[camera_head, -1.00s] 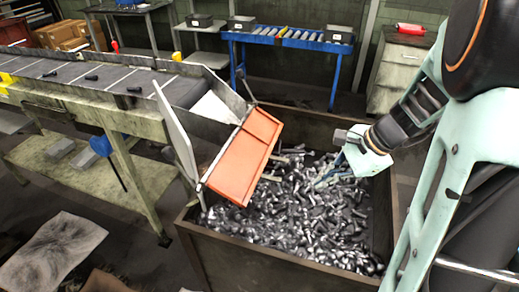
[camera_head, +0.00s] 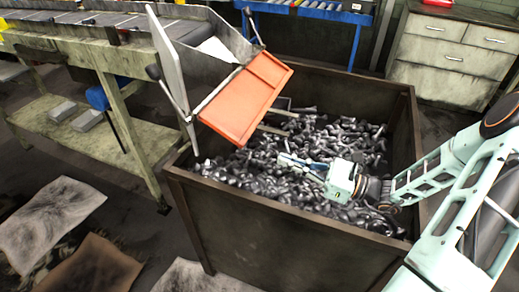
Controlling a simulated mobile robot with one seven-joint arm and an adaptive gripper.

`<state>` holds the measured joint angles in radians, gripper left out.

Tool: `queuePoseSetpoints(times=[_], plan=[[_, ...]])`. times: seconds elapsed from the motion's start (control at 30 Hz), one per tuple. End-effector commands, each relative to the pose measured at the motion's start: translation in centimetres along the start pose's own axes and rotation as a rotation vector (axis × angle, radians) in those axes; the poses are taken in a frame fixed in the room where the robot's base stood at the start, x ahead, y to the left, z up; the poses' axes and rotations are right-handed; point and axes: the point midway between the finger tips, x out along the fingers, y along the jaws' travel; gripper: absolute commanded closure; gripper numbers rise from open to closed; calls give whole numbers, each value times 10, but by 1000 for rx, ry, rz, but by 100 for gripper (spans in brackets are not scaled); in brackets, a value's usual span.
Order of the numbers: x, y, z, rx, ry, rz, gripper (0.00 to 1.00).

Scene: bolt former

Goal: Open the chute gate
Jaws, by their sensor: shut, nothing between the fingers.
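The chute gate (camera_head: 243,98) is an orange panel at the lower end of the chute. It slopes down over the left part of a bin (camera_head: 300,232) full of metal bolts. A dark rod with a round end (camera_head: 250,22) stands at the chute's far side. My gripper (camera_head: 284,158) is over the bolts, to the right of and below the gate, pointing left. It is apart from the gate in the picture. Its fingers look closed and hold nothing. Whether the fingertips touch the bolts I cannot tell.
A conveyor (camera_head: 95,22) leads to the chute from the left. A grey upright plate (camera_head: 172,65) stands at the chute's near side. The bin's walls surround my gripper. A drawer cabinet (camera_head: 455,55) stands behind on the right. Sacks (camera_head: 45,222) lie on the floor at left.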

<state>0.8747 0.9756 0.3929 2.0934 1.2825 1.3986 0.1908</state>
Motion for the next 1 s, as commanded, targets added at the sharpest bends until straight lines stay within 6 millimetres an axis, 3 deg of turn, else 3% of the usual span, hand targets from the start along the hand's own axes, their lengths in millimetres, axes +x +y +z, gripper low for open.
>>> queuePoseSetpoints(times=[0.13,0.27,0.6,0.8,1.0], plan=[[8,-2,2,0,-17,-8,100],[28,-1,2,0,-15,-5,100],[101,-1,2,0,-13,-3,100],[90,-3,28,-2,-10,-9,100],[86,-2,39,0,-11,-7,100]])
